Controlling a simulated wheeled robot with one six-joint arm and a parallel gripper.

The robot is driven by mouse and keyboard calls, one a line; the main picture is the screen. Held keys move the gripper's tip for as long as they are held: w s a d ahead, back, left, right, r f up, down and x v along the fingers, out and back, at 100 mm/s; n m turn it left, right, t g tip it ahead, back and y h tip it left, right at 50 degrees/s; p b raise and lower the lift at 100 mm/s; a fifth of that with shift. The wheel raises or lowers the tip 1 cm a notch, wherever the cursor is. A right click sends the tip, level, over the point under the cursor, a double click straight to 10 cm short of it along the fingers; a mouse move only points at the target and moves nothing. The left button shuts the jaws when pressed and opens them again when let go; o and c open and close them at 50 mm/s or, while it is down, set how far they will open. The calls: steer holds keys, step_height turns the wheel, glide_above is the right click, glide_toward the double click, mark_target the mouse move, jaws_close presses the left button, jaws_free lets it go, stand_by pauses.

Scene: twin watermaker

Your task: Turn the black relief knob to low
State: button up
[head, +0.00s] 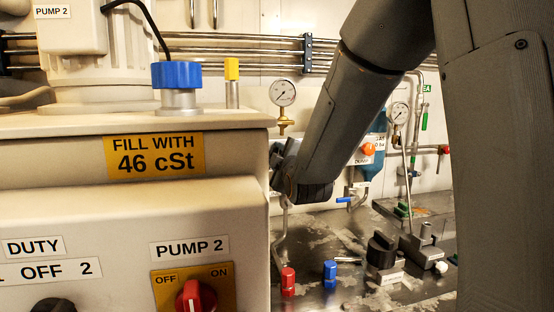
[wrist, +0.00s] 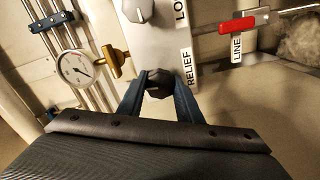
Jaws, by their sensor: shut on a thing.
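The black relief knob (wrist: 158,79) sits on a pale panel in the wrist view, beside a label reading RELIEF (wrist: 188,67). My gripper (wrist: 160,86) is shut on the knob, with one blue-grey finger on either side of it. Part of a label reading LO (wrist: 181,12) shows further up the panel; the rest of it is cut off. In the head view my arm reaches behind the cream cabinet, and the knob and fingertips are hidden there. I cannot tell which setting the knob points to.
A grey knob (wrist: 137,8) is above the relief knob. A gauge (wrist: 76,68) with a brass fitting is at left, a red LINE handle (wrist: 238,26) at right. In the head view the cream cabinet (head: 235,220) stands close, with a red pump switch (head: 190,297).

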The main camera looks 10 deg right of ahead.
steer(key=shift+f+n, duration=0.1)
steer(key=shift+n, duration=0.6)
steer(key=o, duration=1)
steer(key=shift+o, duration=0.2)
steer(key=s+b, duration=0.1)
steer(key=s, duration=0.7)
